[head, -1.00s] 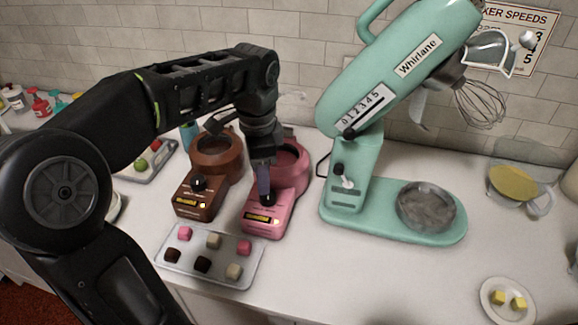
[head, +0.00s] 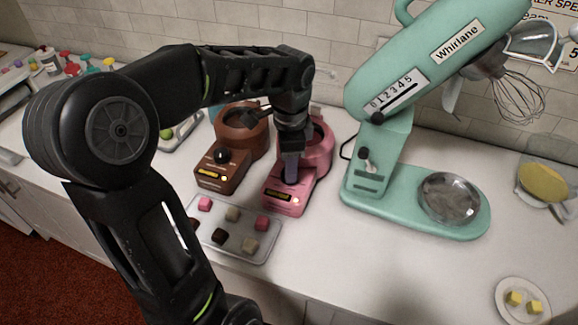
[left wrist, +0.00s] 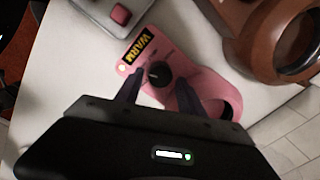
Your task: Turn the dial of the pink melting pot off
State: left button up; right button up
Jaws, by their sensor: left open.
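The pink melting pot (head: 319,150) stands on the counter right of the brown melting pot. Its front shows a yellow display and a black dial, mostly hidden in the head view by my left gripper (head: 291,176). In the left wrist view the pink pot (left wrist: 205,83) shows its dial (left wrist: 159,72) and a display reading WARM (left wrist: 138,47), with a small lit lamp beside it. My left gripper (left wrist: 158,84) is open, pointing down, with one finger on each side of the dial. Contact with the dial cannot be told. My right gripper is not in view.
The brown melting pot (head: 222,175) stands close on the left. A tray (head: 262,251) with several pink, dark and cream cubes lies in front. The mint stand mixer (head: 377,183) stands to the right. A plate with two yellow cubes (head: 523,291) sits at the front right.

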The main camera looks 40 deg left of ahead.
pick_arm(q)
jog(key=shift+f, duration=1.1)
jog(key=shift+c, duration=0.3)
grip_shut()
